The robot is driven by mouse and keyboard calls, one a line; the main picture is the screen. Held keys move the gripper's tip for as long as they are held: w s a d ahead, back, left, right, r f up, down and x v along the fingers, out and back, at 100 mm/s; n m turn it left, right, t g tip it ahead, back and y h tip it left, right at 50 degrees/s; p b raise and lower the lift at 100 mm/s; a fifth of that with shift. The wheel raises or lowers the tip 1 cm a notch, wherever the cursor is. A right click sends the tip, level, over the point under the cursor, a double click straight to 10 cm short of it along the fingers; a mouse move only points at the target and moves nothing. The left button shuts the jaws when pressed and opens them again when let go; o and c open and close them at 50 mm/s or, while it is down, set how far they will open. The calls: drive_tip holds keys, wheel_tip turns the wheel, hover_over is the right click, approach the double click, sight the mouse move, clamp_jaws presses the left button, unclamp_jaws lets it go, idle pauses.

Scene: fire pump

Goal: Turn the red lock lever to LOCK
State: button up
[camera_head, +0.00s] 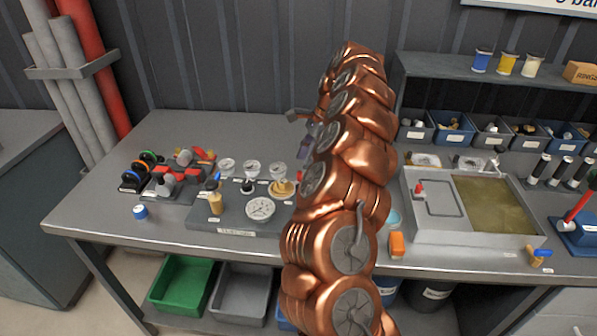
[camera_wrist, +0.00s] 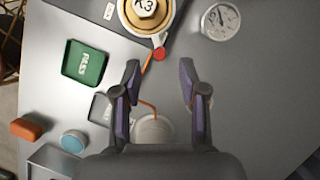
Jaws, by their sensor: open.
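In the wrist view a small red knob (camera_wrist: 159,53) sits at the edge of a pale round fitting (camera_wrist: 170,22) with a brass part marked K3. A thin orange-red rod runs down-left from the knob toward my left finger; I cannot tell if this is the lock lever. No LOCK marking is readable. My gripper (camera_wrist: 160,70) is open and empty, its two purple-padded fingers apart, the knob just beyond and between the tips. In the head view my copper-coloured arm hides much of this area; a small red spot (camera_head: 300,177) shows at its left edge.
A dial gauge (camera_wrist: 220,21) is right of the fitting. A green PASS tray (camera_wrist: 85,63), an orange block (camera_wrist: 27,129) and a blue-rimmed disc (camera_wrist: 73,141) lie left. In the head view a grey basin (camera_head: 427,236) stands right; the bench's front-left is mostly clear.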

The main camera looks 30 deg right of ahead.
sight(299, 172)
drive_tip(key=shift+p+x, duration=0.75)
drive_tip(key=shift+x, duration=2.05)
drive_tip(key=shift+c, duration=0.2)
clamp_jaws()
